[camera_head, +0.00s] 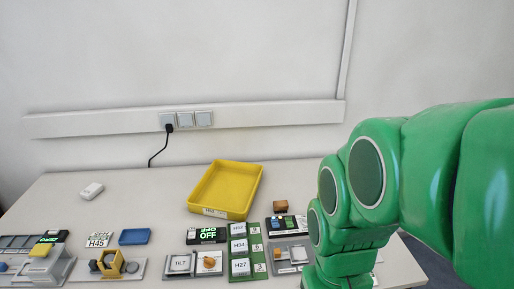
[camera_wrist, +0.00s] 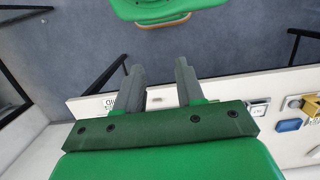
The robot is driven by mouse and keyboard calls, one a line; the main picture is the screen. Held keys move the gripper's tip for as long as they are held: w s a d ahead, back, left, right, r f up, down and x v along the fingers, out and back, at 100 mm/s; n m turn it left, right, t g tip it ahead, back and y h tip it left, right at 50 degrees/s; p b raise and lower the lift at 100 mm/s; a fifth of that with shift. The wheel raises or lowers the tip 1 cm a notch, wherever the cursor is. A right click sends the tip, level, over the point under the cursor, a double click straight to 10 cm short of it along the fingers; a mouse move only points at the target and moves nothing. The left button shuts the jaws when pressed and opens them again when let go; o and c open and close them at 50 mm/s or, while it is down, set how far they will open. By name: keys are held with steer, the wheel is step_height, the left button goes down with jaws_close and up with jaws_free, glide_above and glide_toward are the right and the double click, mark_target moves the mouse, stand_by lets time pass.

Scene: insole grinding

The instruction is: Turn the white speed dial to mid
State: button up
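I cannot make out the white speed dial for certain in either view. In the head view a small white piece (camera_head: 299,254) sits on a grey panel beside my green arm, but I cannot tell if it is the dial. My gripper (camera_wrist: 158,82) shows in the wrist view with its two grey fingers apart and nothing between them. It is over the floor by the table's edge, away from the devices. In the head view my arm hides the gripper and part of the table's right side.
A yellow tray (camera_head: 226,189) lies mid-table. A display reading OFF (camera_head: 207,235), a green board (camera_head: 233,266) with labelled white blocks, a TILT panel (camera_head: 180,264) and a blue box (camera_head: 134,237) stand along the front.

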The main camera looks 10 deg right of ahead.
steer(key=w+n, duration=0.5)
steer(key=w, duration=1.2)
steer(key=n+t, duration=0.2)
steer(key=n, duration=0.5)
glide_above(306, 217)
step_height(306, 217, down, 16)
steer(key=shift+s+a+r, duration=0.15)
steer(key=shift+r, duration=0.1)
steer(key=shift+f, duration=4)
jaws_close()
